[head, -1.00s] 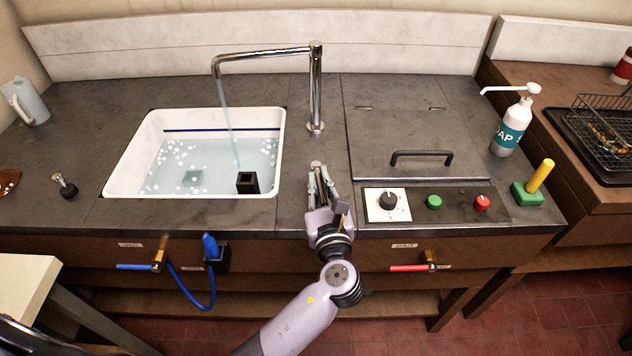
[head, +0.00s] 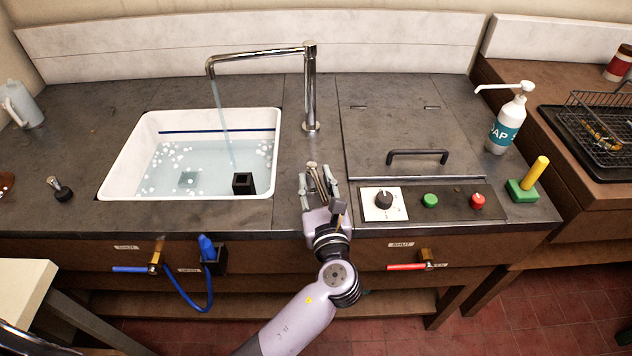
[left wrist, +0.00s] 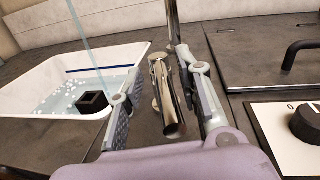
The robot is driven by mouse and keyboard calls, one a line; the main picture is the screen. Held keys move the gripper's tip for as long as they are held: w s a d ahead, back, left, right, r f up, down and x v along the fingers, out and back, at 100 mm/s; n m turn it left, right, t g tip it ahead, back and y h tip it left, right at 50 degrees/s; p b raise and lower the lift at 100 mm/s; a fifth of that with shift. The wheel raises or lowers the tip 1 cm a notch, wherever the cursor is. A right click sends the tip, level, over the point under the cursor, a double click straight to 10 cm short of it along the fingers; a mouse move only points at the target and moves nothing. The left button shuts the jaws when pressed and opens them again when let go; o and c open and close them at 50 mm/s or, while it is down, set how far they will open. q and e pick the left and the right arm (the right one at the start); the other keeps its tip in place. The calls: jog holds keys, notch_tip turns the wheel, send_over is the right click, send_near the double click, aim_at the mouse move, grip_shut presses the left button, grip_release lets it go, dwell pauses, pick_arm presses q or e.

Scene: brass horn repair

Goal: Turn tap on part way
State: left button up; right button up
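The chrome tap (head: 311,90) stands behind the counter's middle, its spout reaching left over the sink. A thin stream of water (head: 223,125) falls from it into the sink. A short chrome tap lever (head: 313,176) sits in front of the post; it also shows in the left wrist view (left wrist: 167,98). My left gripper (head: 318,183) is open, one finger on each side of the lever. In the left wrist view small gaps show between the fingers and the lever. My right gripper is not in view.
The white sink (head: 120,175) holds water, white floating bits and a black block (head: 243,183). To the right are a panel with a dial (head: 383,200), green and red buttons, and a lid handle (head: 418,155). Blue (head: 130,269) and red (head: 405,267) valve levers sit below the counter edge.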

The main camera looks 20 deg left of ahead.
pick_arm(q)
jog(key=v, duration=1.2)
jog(key=shift+c, duration=0.4)
